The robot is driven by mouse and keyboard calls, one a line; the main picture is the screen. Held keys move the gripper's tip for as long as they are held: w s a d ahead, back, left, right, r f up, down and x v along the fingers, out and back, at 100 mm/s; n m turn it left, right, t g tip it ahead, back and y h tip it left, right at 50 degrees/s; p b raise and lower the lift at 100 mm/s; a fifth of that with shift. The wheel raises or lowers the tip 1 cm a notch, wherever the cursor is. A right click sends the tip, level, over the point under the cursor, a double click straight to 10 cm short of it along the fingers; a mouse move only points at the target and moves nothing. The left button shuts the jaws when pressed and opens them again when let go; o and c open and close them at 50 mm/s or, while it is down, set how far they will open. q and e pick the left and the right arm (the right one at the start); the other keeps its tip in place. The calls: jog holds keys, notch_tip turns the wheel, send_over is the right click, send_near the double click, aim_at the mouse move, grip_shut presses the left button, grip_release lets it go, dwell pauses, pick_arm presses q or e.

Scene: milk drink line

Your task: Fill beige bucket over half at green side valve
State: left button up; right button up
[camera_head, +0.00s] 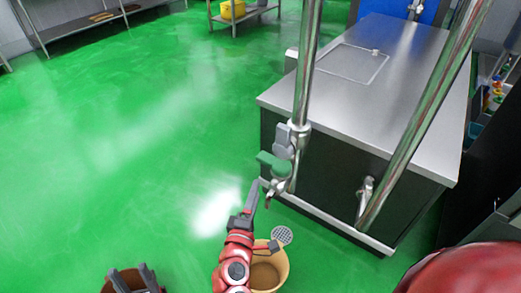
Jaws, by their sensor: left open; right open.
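The beige bucket (284,266) stands on the green floor at the bottom centre, partly hidden behind my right arm. Its inside looks tan; I cannot tell its fill level. The green side valve (273,164) sits on a vertical steel pipe, with a small metal spout (274,191) below it. The bucket shows below the spout and slightly left of it. My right gripper (262,215) is open and appears empty, beside the bucket's upper left and below the valve. My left gripper (134,276) is open at the bottom left, apart from the bucket, and cut by the frame edge.
A grey perforated disc (282,235) shows at the bucket's far rim. A steel-topped counter (392,70) stands behind the pipes. A second slanted pipe (425,115) has another tap (365,190). A yellow container (232,10) is on a far shelf. The left floor is clear.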

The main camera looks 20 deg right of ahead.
aim_at(274, 163)
jog(key=x, duration=1.7)
grip_shut()
jog(key=shift+a, duration=0.1)
dwell(0.7)
